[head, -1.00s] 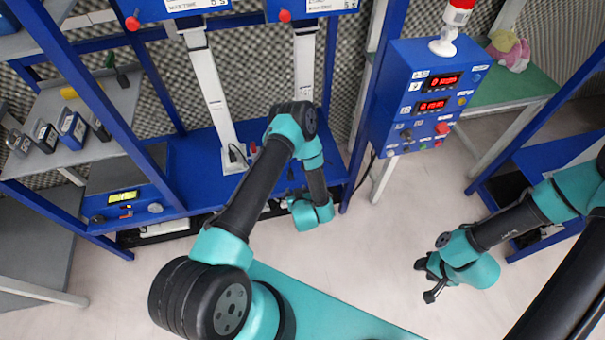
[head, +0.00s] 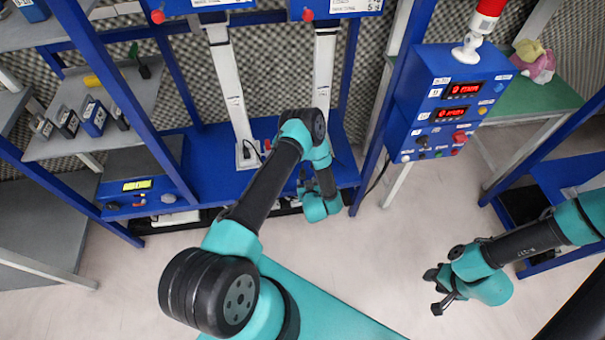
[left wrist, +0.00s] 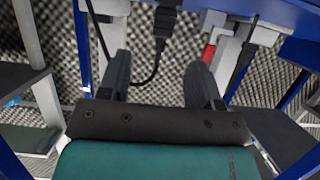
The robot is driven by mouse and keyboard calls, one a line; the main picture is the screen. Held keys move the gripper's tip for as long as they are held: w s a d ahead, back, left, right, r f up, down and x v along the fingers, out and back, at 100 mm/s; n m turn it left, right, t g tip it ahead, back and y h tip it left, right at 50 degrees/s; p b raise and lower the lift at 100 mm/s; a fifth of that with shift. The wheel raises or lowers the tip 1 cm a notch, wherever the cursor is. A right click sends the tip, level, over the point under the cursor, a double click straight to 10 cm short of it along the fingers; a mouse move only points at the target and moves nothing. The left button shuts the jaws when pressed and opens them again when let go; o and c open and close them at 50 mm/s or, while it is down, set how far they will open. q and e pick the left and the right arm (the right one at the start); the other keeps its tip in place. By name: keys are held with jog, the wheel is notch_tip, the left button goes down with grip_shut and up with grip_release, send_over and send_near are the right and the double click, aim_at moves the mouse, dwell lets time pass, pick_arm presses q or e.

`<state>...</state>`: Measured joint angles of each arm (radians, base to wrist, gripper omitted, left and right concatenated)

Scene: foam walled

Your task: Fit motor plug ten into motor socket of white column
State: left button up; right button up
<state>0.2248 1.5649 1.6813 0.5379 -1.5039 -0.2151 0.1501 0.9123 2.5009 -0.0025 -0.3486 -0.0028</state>
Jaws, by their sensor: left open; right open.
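Two white columns, one on the left (head: 233,90) and one on the right (head: 324,75), rise from the blue frame. I cannot tell which one the task means. A dark plug with a cable (head: 246,151) shows at the left column's foot. In the left wrist view a black plug (left wrist: 165,22) with a hanging cable is at top centre, beyond my fingers. My left gripper (left wrist: 158,64) is open, with nothing held between its fingers; in the head view its fingers are largely hidden by my arm. My right gripper (head: 434,291) is open and empty above the floor. Plug numbers and socket are unreadable.
A blue control box (head: 445,105) with red displays stands right of the columns. A grey shelf (head: 62,147) with small blue and black devices is at left. The floor (head: 400,240) between my arms is clear.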

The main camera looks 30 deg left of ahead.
aim_at(303, 173)
pick_arm(q)
jog(key=shift+x, duration=2.8)
jog(key=shift+x, duration=2.6)
jog(key=shift+s+a, duration=0.1)
jog(key=shift+s, duration=0.05)
jog(key=c, duration=1)
